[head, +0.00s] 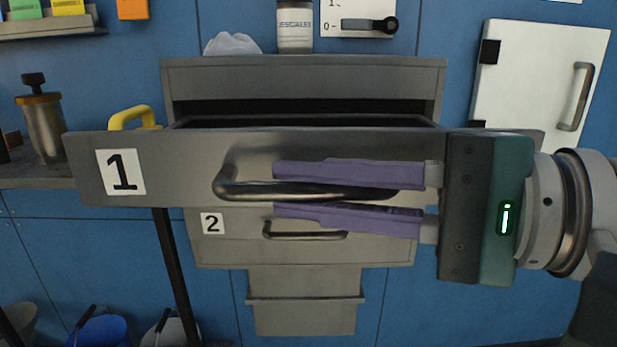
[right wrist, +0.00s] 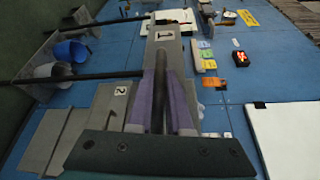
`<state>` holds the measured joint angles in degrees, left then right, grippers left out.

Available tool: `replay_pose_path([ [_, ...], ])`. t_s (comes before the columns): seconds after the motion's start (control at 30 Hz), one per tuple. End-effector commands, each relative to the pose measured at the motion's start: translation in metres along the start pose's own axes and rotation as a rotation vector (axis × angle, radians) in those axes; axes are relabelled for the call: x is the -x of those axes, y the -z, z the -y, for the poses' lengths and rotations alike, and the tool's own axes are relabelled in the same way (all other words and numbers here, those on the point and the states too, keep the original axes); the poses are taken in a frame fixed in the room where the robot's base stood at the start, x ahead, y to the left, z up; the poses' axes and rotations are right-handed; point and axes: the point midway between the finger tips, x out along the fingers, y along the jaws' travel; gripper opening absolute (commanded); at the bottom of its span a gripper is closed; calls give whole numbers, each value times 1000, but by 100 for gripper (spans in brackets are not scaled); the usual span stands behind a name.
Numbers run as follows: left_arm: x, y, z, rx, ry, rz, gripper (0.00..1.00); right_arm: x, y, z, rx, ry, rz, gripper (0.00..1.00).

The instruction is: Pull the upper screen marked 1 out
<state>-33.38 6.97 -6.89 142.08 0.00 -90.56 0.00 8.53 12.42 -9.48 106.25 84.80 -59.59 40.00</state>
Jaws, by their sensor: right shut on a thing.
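The upper screen marked 1 (head: 85,165) is a grey drawer-like front with a white number label and a dark bar handle (head: 232,187). It stands forward of its grey housing (head: 300,80), with a dark opening visible behind it. My right gripper (head: 278,190) comes in from the right, its purple fingers above and below the handle, shut on it. In the right wrist view the fingers lie on either side of the handle (right wrist: 160,85), and the label 1 shows beyond. My left gripper is not in view.
A lower grey front marked 2 (head: 370,250) with its own handle sits below. A yellow handle (head: 130,115) and a metal canister (head: 45,125) stand at left. A white bottle (head: 295,28) stands on top of the housing. A white cabinet door (head: 535,85) is at right.

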Motion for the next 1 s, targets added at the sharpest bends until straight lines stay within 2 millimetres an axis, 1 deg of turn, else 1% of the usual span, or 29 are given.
replay_pose_path([
  [0.43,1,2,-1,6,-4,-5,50,0,-1,-1,-2,-3,3,0],
  [0.47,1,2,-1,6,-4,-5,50,0,-1,-1,-2,-3,3,21],
  [0.7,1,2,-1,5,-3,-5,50,0,0,-1,-1,-2,2,47],
  [0.93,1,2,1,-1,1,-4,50,0,0,-1,-1,-1,1,47],
  [1.0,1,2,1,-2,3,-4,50,4,0,-1,-1,-2,0,47],
])
